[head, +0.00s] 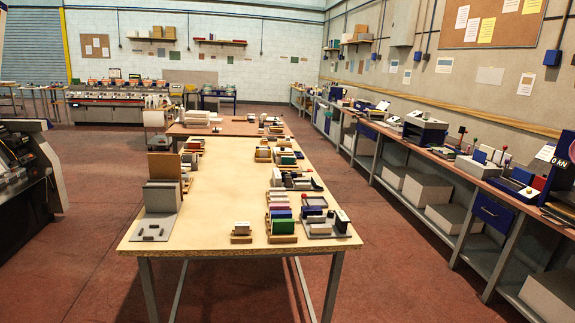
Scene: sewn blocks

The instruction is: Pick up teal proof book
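I do not see my gripper in the head view. Several coloured book-like blocks stand in a wooden rack on the near right part of the long table (215,210). The nearest is a dark green block (284,227), with a blue block (281,213) right behind it. Further back on the same side, a small green-teal block (286,159) sits among other blocks. At this distance I cannot tell which of these is the teal proof book.
A grey upright block on a plate (155,229) stands at the table's left front corner. The table's middle is bare. A long workbench (445,163) runs along the right wall, with boxes beneath. Red floor (385,255) is clear between them. A dark machine (30,165) stands left.

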